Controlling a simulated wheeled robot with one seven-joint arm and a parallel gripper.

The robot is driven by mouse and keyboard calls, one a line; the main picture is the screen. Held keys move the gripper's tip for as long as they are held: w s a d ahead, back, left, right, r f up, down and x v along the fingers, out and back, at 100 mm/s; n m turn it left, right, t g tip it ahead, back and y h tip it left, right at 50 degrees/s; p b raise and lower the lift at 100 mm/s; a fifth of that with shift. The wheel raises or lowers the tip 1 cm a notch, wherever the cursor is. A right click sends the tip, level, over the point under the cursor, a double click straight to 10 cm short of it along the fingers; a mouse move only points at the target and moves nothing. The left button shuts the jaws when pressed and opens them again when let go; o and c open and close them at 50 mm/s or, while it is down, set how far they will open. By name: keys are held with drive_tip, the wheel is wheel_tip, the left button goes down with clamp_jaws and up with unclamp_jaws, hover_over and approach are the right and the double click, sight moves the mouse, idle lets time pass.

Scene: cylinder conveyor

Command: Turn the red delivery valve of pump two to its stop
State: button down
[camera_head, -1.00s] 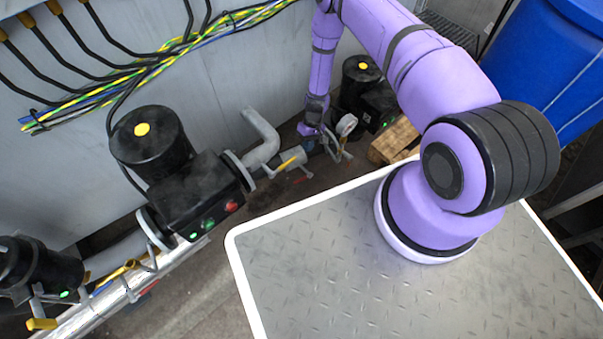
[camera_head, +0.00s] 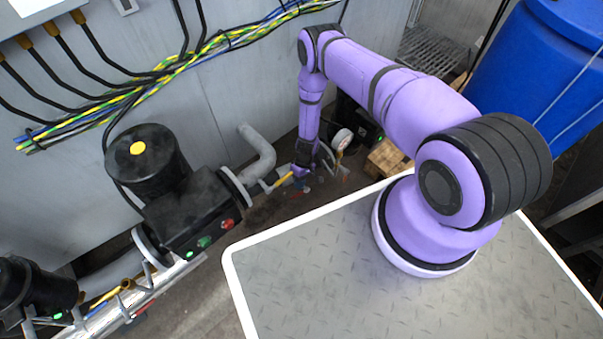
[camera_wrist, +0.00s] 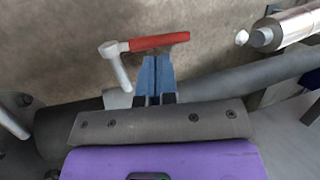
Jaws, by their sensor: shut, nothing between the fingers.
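In the wrist view a red lever handle (camera_wrist: 160,41) runs crosswise, its left end joined to a pale grey stem (camera_wrist: 114,66). My gripper (camera_wrist: 155,62) has its blue fingers together with nothing between them. The fingertips are just below the middle of the red handle in that view; I cannot tell whether they touch it. In the head view my gripper (camera_head: 302,174) is low among the pipes, right of a yellow handle (camera_head: 283,180). The red lever is too small and covered to make out clearly there. No label shows which pump is number two.
A large black pump (camera_head: 190,205) stands left of my gripper, with a grey bent pipe (camera_head: 262,150) behind it. A pressure gauge (camera_head: 342,138) is close on the right, with a wooden pallet (camera_head: 388,158) beyond. A blue drum (camera_head: 520,70) stands at the back right.

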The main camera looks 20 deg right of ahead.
sight(294, 196)
drive_tip(key=shift+x, duration=1.6)
drive_tip(key=shift+r, duration=0.1)
drive_tip(key=shift+s+a+f+h, duration=0.15)
drive_tip(key=shift+a+f+h, duration=0.25)
drive_tip(key=shift+h, duration=0.2)
drive_tip(key=shift+s+a+f, duration=0.2)
drive_tip(key=shift+a+f, duration=0.4)
drive_tip(key=shift+f, duration=0.35)
drive_tip(key=v, duration=1.1)
drive_tip(key=shift+s, duration=0.1)
